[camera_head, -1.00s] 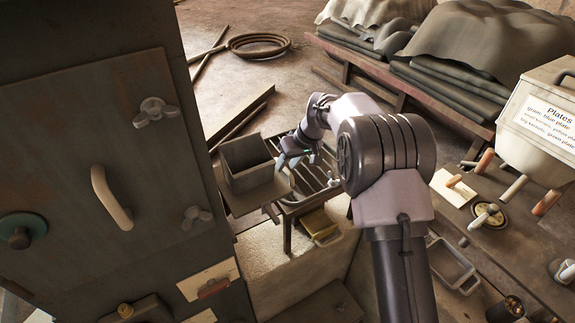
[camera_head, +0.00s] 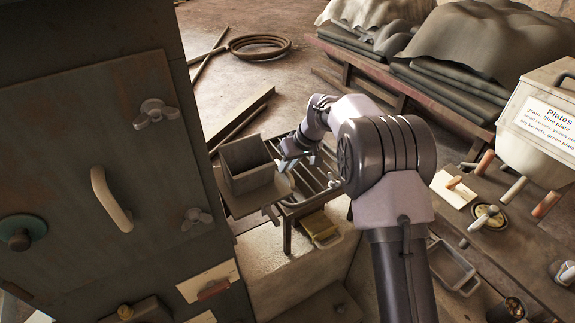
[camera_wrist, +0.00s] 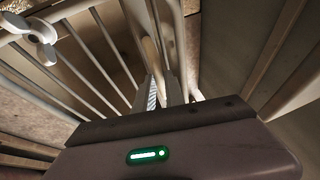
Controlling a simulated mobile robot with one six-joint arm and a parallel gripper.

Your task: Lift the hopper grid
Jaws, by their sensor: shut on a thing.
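The hopper grid (camera_head: 318,180) is a dark frame with parallel bars, in the middle of the head view just right of a square box. In the wrist view its pale bars (camera_wrist: 85,45) fill the upper left, with a wing nut (camera_wrist: 40,32) at their corner. My gripper (camera_head: 288,160) is at the grid's left side in the head view. In the wrist view my gripper (camera_wrist: 166,92) is shut on a pale upright bar or handle (camera_wrist: 149,58) of the grid. The exact contact is partly hidden by the fingers.
The open square box (camera_head: 248,178) stands close beside my gripper on the left. A large dark cabinet (camera_head: 75,130) with a handle fills the left. A cluttered bench (camera_head: 520,235) stands at the right.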

